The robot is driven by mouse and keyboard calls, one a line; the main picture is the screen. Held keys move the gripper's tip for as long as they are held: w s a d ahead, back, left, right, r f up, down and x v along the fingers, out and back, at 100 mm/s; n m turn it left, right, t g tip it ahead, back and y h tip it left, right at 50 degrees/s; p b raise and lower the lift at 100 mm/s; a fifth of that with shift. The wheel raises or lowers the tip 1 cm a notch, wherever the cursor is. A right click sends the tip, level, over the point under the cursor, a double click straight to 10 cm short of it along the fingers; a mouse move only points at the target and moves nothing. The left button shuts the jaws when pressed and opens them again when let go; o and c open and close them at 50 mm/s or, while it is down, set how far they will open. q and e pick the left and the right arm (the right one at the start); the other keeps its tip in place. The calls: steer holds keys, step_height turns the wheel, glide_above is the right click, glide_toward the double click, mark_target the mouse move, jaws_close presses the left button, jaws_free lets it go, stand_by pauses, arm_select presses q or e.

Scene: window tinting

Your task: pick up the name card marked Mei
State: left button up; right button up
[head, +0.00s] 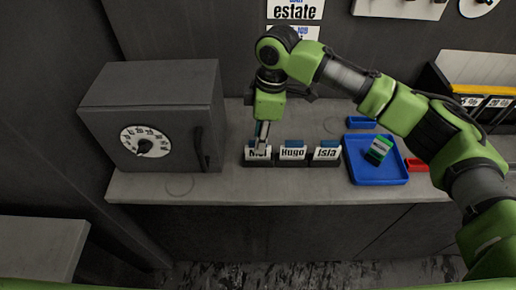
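The name card that seems to read Mei (253,154) stands upright in a dark holder on the grey counter, leftmost in a row of three. Its lettering is partly covered by my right gripper's fingers. To its right are the cards Hugo (292,154) and Isla (326,154). My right gripper (262,139) points down from above, with its fingertips at the Mei card. The fingers look close together, but whether they grip the card cannot be made out. My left gripper is not in view.
A dark safe with a white dial (146,141) stands left of the cards. Bare counter (230,186) lies in front of the cards.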

mark_target(250, 155)
steer(key=shift+a+f, duration=0.2)
steer(key=shift+f, duration=1.4)
jaws_close()
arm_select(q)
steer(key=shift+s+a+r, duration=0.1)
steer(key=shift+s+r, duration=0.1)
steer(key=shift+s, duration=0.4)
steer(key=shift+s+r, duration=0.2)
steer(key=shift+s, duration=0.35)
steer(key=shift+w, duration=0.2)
